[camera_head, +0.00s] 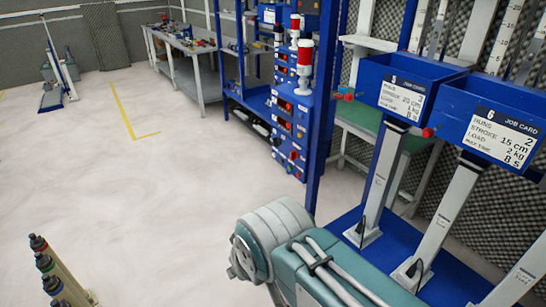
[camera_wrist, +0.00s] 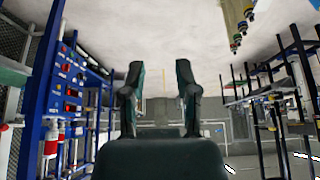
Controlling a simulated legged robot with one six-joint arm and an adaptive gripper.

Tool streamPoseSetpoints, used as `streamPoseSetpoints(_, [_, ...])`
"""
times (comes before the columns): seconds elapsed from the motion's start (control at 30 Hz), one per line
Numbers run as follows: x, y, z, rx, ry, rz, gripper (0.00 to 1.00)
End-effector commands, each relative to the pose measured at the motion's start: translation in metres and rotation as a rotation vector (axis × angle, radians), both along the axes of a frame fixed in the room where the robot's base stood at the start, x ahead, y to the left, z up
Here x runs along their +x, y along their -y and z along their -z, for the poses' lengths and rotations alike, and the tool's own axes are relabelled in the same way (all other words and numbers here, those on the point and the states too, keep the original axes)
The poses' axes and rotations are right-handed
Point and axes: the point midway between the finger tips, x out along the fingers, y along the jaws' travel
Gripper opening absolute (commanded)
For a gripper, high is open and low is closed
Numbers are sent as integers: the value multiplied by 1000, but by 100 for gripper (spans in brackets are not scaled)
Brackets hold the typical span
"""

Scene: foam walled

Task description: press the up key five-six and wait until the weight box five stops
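The blue weight box five (camera_head: 370,78) hangs at the upper right with a white job card. The blue box six (camera_head: 455,105) is to its right; its card reads stroke 15 cm, load 2 kg. A blue control panel (camera_head: 283,132) with red and dark keys stands left of them; the key labels are too small to read, so I cannot tell the up key five-six. The panel also shows upside down at the left of the wrist view (camera_wrist: 57,105). My gripper (camera_wrist: 161,68) is open and empty, apart from the panel. Whether box five moves cannot be told.
Red-and-white beacons (camera_head: 305,57) stand by the panel. A grey workbench (camera_head: 185,72) is behind at left. Posts with coloured tops (camera_head: 48,265) stand at lower left. The middle floor is clear.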

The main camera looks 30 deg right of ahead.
Motion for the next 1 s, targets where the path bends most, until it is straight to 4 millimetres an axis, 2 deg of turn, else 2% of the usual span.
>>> streamPoseSetpoints(0.1, [0, 0, 0, 0, 0, 0, 40])
streamPoseSetpoints(0.13, [0, 0, 0, 0, 0, 0, 36])
streamPoseSetpoints(0.17, [0, 0, 0, 0, 0, 0, 22])
streamPoseSetpoints(0.2, [0, 0, 0, 0, 0, 0, 4])
streamPoseSetpoints(0.23, [0, 0, 0, 0, 0, 0, 0])
streamPoseSetpoints(1.0, [0, 0, 0, 0, 0, 0, 0])
